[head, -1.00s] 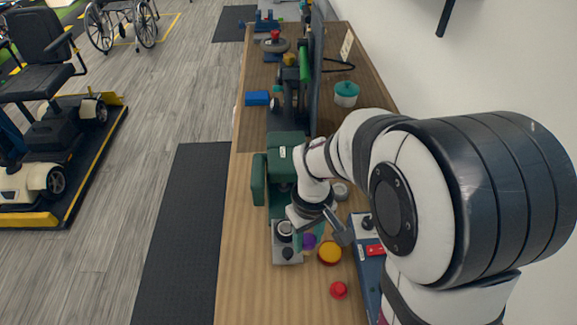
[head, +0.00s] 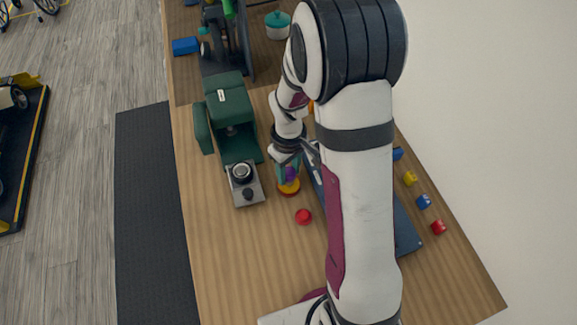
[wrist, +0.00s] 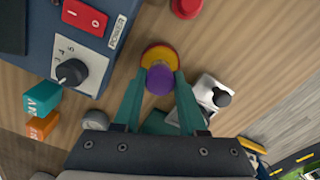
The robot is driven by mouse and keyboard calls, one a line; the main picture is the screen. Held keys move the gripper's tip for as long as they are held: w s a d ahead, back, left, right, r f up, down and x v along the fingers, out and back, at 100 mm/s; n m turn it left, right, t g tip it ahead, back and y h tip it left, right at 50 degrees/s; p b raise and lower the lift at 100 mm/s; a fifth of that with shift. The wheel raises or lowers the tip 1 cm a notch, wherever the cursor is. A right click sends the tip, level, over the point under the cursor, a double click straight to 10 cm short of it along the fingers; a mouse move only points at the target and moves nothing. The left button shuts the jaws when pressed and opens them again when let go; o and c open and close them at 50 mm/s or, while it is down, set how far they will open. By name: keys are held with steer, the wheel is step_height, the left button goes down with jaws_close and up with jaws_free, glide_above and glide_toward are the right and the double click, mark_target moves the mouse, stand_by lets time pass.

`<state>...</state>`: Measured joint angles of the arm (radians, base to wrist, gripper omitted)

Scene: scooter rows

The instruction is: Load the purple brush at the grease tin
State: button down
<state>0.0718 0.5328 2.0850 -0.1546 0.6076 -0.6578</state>
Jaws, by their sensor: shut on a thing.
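My gripper (head: 288,170) is shut on the purple brush (head: 291,174), with its teal fingers on either side. The brush's round purple end (wrist: 159,80) shows between the fingertips in the wrist view. The grease tin (head: 288,189), yellow inside with a red rim, stands on the bench directly under the brush. In the wrist view the tin (wrist: 160,54) shows just beyond the brush and is partly covered by it. The brush's lower end is hidden, so I cannot tell whether it touches the grease.
A red round cap (head: 303,216) lies near the tin. A green machine with a grey knobbed plate (head: 246,192) stands left. A blue box with a red switch (wrist: 85,17) is close on the other side. Several small coloured parts (head: 424,201) lie right. The front left bench is clear.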

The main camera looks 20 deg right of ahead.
steer(key=shift+f, duration=0.55)
stand_by(1.6)
steer(key=shift+r, duration=3.55)
